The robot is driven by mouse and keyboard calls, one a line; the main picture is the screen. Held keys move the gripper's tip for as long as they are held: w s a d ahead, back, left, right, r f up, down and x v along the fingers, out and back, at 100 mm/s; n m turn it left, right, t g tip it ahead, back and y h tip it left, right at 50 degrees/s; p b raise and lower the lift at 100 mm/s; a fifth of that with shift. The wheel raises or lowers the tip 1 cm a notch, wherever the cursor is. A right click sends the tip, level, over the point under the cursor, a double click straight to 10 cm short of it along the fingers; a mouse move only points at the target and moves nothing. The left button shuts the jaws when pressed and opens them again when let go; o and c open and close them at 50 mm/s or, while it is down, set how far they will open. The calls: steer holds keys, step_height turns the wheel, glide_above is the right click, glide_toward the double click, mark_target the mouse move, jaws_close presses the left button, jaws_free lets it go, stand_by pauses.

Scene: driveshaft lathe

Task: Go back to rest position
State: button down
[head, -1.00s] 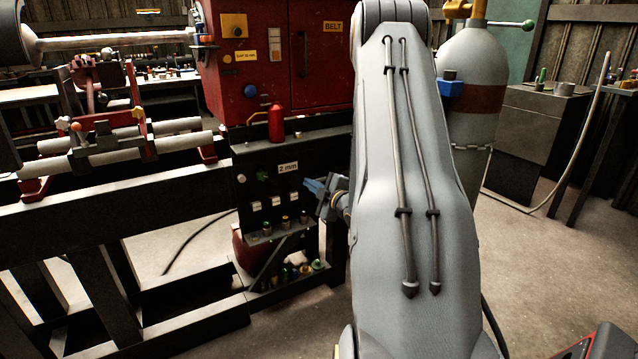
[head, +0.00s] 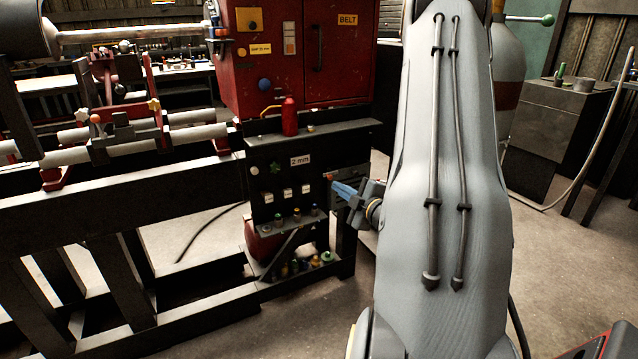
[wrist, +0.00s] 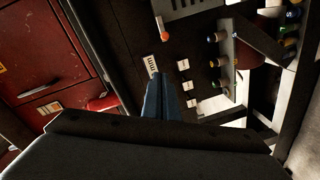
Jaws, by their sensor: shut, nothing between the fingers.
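My gripper (head: 338,188) is at the right of the black tool panel (head: 262,170) in the head view, in front of the panel's right edge. Its blue fingers point left toward the panel. In the wrist view the blue fingers (wrist: 162,97) lie together, with nothing seen between them. The panel with its "2 mm" label (wrist: 151,66) and white tags shows beyond them. My grey arm stands in the right middle of the head view and hides part of the grey cylinder behind it.
The red lathe housing (head: 300,50) stands behind the panel, with a red bottle (head: 290,116) on the panel's top. The dark lathe bed (head: 120,200) runs left. A grey cabinet (head: 548,135) stands at right. Open floor (head: 545,260) lies at the lower right.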

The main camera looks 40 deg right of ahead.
steer(key=shift+w, duration=0.1)
steer(key=w+a+r+m+g, duration=0.2)
steer(key=w+a+g, duration=0.3)
steer(key=a, duration=0.7)
steer(key=s+a+r+m+g+y, duration=0.1)
steer(key=s+a+r+m+g, duration=0.3)
steer(key=a, duration=0.6)
steer(key=s+a+f+g, duration=0.1)
steer(key=s+a+g, duration=0.1)
steer(key=s+a, duration=0.5)
steer(key=s+a+r+m+g+y, duration=0.1)
steer(key=s+a+r+g, duration=0.15)
steer(key=s+a, duration=0.65)
steer(key=s+a+r+m+g+y, duration=0.1)
steer(key=s+a+r+g, duration=0.15)
steer(key=s+a, duration=0.65)
steer(key=s+d+r+m+h+p, duration=0.1)
steer(key=d+r+m+p, duration=0.2)
steer(key=d+r+p, duration=0.7)
steer(key=shift+s+d+r+g+p, duration=0.25)
steer(key=shift+d+p, duration=0.7)
steer(key=shift+p, duration=3.85)
